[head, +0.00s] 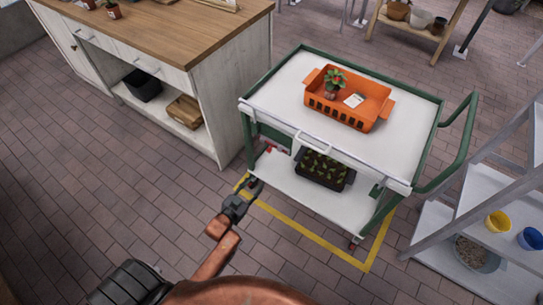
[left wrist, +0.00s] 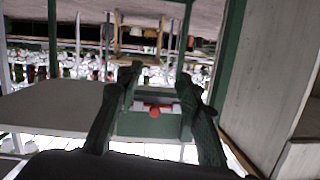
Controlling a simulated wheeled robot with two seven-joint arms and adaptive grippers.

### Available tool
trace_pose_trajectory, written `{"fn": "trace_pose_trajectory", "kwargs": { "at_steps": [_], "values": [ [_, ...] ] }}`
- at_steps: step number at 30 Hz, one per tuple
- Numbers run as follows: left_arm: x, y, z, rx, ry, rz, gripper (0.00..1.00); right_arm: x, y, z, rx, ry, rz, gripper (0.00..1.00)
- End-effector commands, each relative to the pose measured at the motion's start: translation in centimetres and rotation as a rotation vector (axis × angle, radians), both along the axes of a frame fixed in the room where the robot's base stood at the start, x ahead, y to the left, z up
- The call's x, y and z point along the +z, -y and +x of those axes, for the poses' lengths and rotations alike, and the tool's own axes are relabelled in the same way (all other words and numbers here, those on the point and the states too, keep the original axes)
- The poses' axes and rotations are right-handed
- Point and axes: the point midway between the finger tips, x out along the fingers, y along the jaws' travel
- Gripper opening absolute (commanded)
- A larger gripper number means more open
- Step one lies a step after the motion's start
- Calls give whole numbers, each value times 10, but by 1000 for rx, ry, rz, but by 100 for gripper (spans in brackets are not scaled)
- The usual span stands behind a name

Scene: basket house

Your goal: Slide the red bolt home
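The red bolt (left wrist: 154,111) shows in the left wrist view as a small red knob between pale grey brackets on a green block (left wrist: 150,126). In the head view a small red part (head: 271,148) shows under the left end of the cart's top. My left gripper (head: 256,186) is at the cart's near left corner, below and in front of that part. In the left wrist view its fingers (left wrist: 159,75) are apart, with the block seen between them and nothing held. I cannot tell how far the bolt is slid. My right gripper is not in view.
The green-framed cart (head: 268,100) carries an orange basket (head: 376,112) on top and a dark seedling tray (head: 323,173) below. A wooden-topped cabinet (head: 205,95) stands close on the left. Grey shelving (head: 430,225) is at right. Yellow tape (head: 318,242) marks the floor.

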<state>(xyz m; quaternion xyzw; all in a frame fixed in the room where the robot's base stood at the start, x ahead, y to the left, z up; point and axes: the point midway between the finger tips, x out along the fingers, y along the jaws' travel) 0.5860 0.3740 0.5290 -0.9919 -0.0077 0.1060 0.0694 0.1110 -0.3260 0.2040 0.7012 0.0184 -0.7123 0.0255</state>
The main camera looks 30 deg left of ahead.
Motion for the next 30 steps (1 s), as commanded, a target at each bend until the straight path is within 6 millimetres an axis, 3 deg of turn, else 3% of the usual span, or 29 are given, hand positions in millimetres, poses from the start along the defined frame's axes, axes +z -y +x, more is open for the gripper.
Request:
{"fn": "trace_pose_trajectory", "kwargs": {
  "at_steps": [3,7,14,24,30],
  "values": [
    [52,-4,21,0,135,13,34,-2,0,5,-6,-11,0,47],
    [84,-5,30,0,203,21,34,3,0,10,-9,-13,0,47],
    [89,-5,51,-2,213,22,34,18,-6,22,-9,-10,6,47],
    [87,-6,95,-1,210,22,34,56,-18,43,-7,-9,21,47],
    [88,-7,106,-1,209,21,34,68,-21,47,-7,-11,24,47]
  ]
}}
